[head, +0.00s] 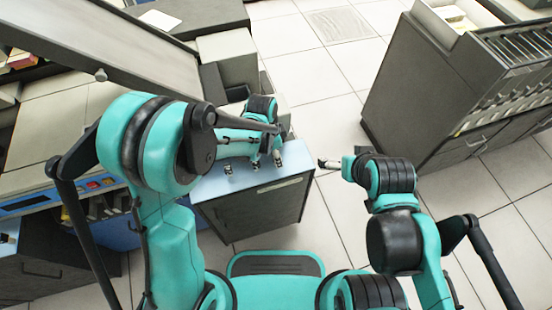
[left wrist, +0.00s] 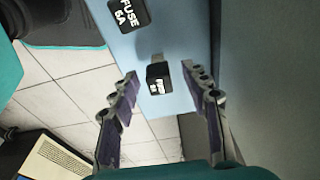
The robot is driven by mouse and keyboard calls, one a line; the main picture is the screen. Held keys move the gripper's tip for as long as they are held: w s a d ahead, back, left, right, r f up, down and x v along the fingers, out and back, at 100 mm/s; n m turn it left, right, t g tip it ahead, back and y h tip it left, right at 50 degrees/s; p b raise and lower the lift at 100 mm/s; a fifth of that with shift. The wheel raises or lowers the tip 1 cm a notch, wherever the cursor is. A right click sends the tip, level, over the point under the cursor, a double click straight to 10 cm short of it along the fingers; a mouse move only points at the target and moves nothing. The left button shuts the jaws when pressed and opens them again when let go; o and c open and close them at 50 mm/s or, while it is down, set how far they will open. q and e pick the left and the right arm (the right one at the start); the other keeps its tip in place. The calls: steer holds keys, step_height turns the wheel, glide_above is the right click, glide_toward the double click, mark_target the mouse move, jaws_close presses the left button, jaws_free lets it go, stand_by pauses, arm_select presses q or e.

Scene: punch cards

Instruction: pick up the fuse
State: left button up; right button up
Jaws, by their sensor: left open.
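The fuse (left wrist: 159,79) is a small black block with a white-lettered label, seen in the left wrist view on the light blue top of a cabinet (head: 205,185). A pale grey piece shows just behind it. My left gripper (head: 252,163) is open over the cabinet top. In the left wrist view its two fingers stand apart, one on each side of the fuse, with visible gaps and no contact. In the head view the fuse is too small and covered to make out surely. My right gripper (head: 329,163) is off the cabinet's right side; its jaws are unclear.
A black plate reading "FUSE 5A" (left wrist: 128,15) lies on the blue top near the fuse. A dark cabinet with card slots (head: 470,95) stands at the right. A machine with a blue panel (head: 50,200) stands at the left.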

arm_select(q)
jaws_close()
steer(key=shift+r, duration=0.1)
